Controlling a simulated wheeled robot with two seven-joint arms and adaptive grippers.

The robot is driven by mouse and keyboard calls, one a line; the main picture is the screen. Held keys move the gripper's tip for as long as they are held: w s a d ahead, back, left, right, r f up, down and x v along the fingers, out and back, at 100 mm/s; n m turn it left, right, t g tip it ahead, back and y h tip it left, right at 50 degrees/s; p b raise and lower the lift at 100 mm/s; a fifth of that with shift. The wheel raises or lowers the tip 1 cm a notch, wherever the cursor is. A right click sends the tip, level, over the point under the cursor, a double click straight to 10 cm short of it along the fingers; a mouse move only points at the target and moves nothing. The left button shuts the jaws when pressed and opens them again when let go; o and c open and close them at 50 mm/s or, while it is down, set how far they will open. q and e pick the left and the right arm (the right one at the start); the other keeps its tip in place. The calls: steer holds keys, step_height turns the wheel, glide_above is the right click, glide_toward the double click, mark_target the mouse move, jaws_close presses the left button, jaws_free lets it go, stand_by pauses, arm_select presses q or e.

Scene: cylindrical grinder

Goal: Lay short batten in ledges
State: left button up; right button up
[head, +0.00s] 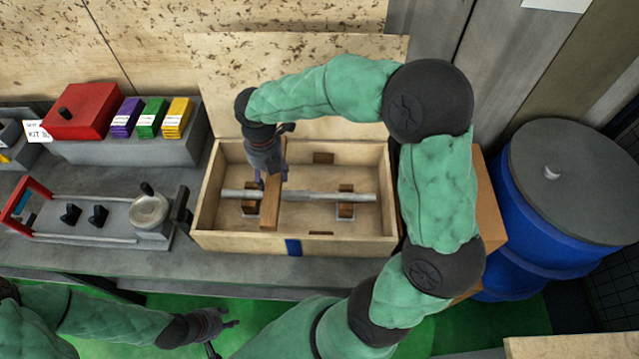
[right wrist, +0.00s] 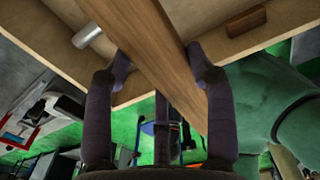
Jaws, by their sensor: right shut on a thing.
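My right gripper (head: 273,181) reaches down into the open wooden box (head: 222,168) and is shut on the short batten (head: 271,208), a brown wooden strip. In the right wrist view the batten (right wrist: 152,45) runs between the two purple fingers (right wrist: 158,75). The batten lies front to back, above a grey round bar (head: 310,196), left of the box's middle. Small wooden ledges show on the back wall (head: 323,157) and the front wall (head: 321,233), right of the batten. My left gripper (head: 222,336) is open and empty, in front of the bench.
The bar rests across two wooden supports, the left partly hidden and the right (head: 346,203) clear. The raised lid (head: 300,60) stands behind. A fixture with a round knob (head: 148,208) is at left; a blue barrel (head: 545,225) at right.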

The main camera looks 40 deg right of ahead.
steer(key=b, duration=0.1)
glide_toward(320, 194)
steer(key=w+a+r, duration=0.2)
steer(key=a+r, duration=0.1)
steer(key=a, duration=0.1)
steer(key=f, duration=0.1)
steer(key=s+d+f+b, duration=0.1)
steer(key=d+f, duration=0.1)
steer(key=f, duration=0.1)
steer(key=shift+s+d, duration=0.2)
steer(key=shift+d, duration=0.05)
steer(key=shift+s+d+f+b, duration=0.15)
steer(key=shift+d+f+b, duration=0.15)
steer(key=shift+d+f, duration=0.15)
steer(key=shift+s+d+f+b, duration=0.15)
steer(key=shift+f+b, duration=0.1)
steer(key=shift+f, duration=0.65)
steer(key=shift+w+d+f+b, duration=0.1)
steer(key=shift+f+b, duration=0.1)
steer(key=shift+f, duration=0.7)
steer(key=shift+f, duration=0.3)
steer(key=o, duration=1.3)
steer(key=shift+r, duration=0.15)
step_height(320, 194, up, 12)
steer(key=p, duration=0.2)
steer(key=shift+r+p, duration=0.15)
steer(key=shift+p, duration=0.25)
